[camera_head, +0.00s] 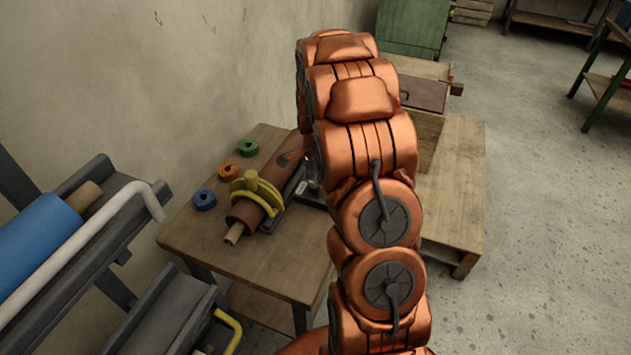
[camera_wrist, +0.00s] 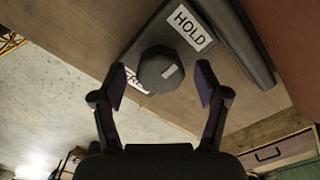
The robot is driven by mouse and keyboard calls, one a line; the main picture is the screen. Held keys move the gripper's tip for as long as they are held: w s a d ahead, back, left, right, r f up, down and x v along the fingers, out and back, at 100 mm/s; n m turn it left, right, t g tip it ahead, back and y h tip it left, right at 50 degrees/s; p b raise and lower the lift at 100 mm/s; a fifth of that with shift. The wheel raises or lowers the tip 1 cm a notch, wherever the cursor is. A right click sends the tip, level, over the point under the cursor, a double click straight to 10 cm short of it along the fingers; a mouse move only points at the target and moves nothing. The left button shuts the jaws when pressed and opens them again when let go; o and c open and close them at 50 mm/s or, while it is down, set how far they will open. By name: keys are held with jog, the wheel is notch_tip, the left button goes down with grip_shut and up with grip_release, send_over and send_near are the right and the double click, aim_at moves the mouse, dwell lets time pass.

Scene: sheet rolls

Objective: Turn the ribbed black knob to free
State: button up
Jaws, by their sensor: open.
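The black knob (camera_wrist: 157,72) shows in the wrist view, many-sided, with a short white mark on its face. It sits on a dark base (camera_wrist: 215,50). A white HOLD label (camera_wrist: 192,27) lies above and right of it; a second white label (camera_wrist: 136,82) at its lower left is partly hidden. The knob's white mark slants, and I cannot tell which label it is set to. My gripper (camera_wrist: 160,80) is open, with one finger on each side of the knob and a visible gap at each. In the head view my arm hides the knob.
A wooden table (camera_head: 265,265) carries a brown roll (camera_head: 275,175) with a yellow clamp (camera_head: 255,192), and green, orange and blue rings (camera_head: 204,199) along the wall. A rack with a blue roll (camera_head: 40,235) stands at left. A wooden crate and platform (camera_head: 455,195) stand behind my arm.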

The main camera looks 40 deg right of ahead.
jog(key=shift+c, duration=0.2)
jog(key=c, duration=1.1)
jog(key=shift+c, duration=0.2)
jog(key=shift+f, duration=0.1)
